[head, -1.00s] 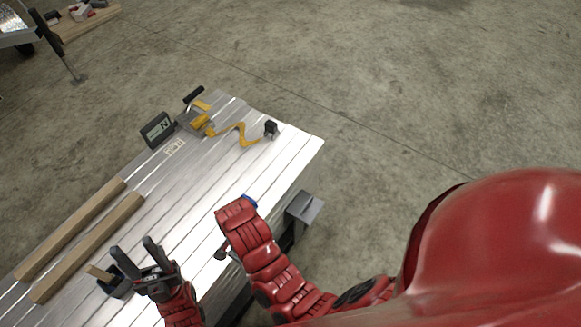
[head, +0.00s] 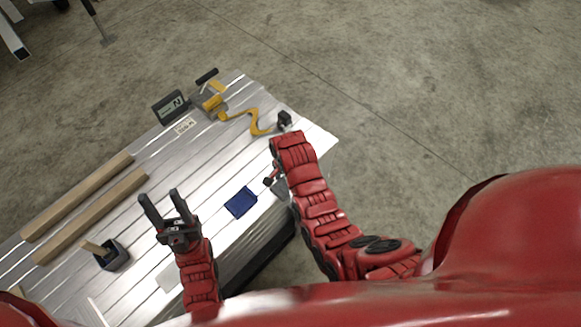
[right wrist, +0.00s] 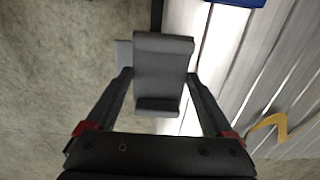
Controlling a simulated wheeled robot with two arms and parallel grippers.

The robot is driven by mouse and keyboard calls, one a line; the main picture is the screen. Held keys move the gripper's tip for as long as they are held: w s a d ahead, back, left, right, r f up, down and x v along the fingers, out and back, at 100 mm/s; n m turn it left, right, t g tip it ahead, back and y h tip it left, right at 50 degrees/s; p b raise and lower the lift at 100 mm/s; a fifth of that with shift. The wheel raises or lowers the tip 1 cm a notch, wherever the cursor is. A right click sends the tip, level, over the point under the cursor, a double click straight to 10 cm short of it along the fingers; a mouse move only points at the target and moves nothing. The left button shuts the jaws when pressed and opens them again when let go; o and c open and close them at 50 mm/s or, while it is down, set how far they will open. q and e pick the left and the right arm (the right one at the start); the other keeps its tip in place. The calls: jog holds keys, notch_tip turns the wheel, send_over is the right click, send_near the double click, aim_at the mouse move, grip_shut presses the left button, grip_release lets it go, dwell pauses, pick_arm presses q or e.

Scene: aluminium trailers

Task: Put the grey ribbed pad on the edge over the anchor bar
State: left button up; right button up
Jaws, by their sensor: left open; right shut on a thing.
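The grey pad (right wrist: 163,65) is between the fingers of my right gripper (right wrist: 159,76) in the right wrist view. It has a flat upper face and a lip at its near end; no ribs can be made out. It is above or at the trailer's long edge, with bed on one side and floor on the other; contact cannot be told. The anchor bar cannot be picked out. My left gripper (head: 160,196) is open and empty over the bed.

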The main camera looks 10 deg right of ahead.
jog(key=w, duration=0.1)
jog(key=w+d, duration=0.1)
jog(key=w, duration=0.1)
jog(key=w+d, duration=0.1)
jog(key=w, duration=0.1)
jog(key=shift+f, duration=0.15)
jog(key=shift+w+d+f, duration=0.15)
jog(key=shift+w+d, duration=0.1)
jog(key=shift+w, duration=0.25)
jog(key=shift+w+d+f, duration=0.1)
jog(key=shift+w+d, duration=0.1)
jog(key=shift+w, duration=0.25)
jog(key=shift+f, duration=1.65)
jog(key=shift+f, duration=0.2)
jog(key=o, duration=1.2)
jog(key=shift+c, duration=0.2)
